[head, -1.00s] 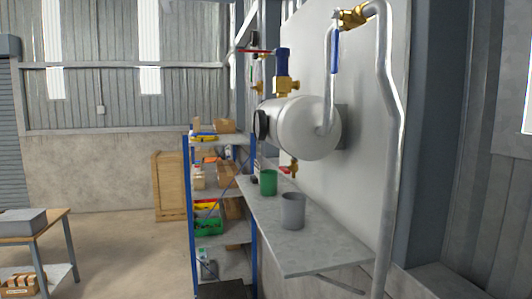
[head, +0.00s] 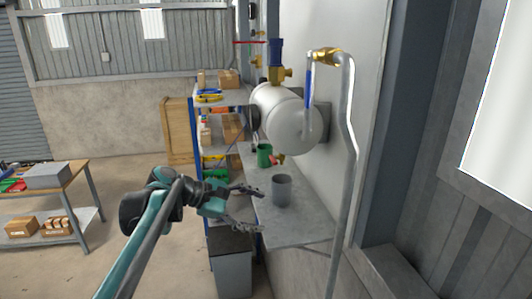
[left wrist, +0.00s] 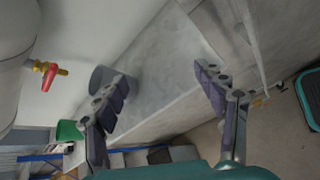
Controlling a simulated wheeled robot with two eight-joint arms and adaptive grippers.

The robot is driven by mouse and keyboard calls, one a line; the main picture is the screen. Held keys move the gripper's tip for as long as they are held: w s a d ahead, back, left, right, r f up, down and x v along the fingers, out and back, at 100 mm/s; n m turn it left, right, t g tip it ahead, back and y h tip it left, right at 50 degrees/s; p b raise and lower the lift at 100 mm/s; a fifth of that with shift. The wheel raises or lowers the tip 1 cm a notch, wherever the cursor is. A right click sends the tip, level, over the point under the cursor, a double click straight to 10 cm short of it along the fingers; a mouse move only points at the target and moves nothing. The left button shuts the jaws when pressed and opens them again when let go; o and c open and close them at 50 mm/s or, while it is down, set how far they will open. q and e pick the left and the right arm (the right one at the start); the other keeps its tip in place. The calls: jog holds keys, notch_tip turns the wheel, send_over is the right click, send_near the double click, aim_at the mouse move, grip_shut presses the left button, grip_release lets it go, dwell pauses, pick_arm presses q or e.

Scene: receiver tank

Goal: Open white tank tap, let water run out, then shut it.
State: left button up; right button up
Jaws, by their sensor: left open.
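The white tank (head: 287,117) is mounted on the wall above a grey shelf. Its small brass tap with a red handle (head: 278,159) hangs under the tank; it also shows at the left of the left wrist view (left wrist: 48,72). I cannot tell whether the tap is open; no water is visible. A green cup (head: 264,152) stands near the tap and a grey cup (head: 281,192) nearer me. My left gripper (head: 258,209) is open and empty, left of the grey cup near the shelf's outer edge, apart from the tap. My right gripper is out of view.
The wall shelf (head: 292,230) has bare room around the grey cup. A vertical pipe (head: 346,150) with a blue-handled brass valve (head: 326,56) stands at right. A blue-framed rack (head: 221,97) with boxes is behind. A grey bin (head: 232,272) stands below the arm.

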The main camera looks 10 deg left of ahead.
pick_arm(q)
jog(key=w+a+r+n+h, duration=0.2)
jog(key=w+r+n+h, duration=0.15)
jog(key=w, duration=0.25)
jog(key=n+h, duration=0.2)
jog(key=h, duration=0.1)
send_near(271, 159)
jog(key=p+x, duration=0.1)
jog(key=x, duration=0.7)
jog(key=shift+w, duration=0.15)
jog(key=shift+d, duration=0.1)
jog(key=c, duration=1.2)
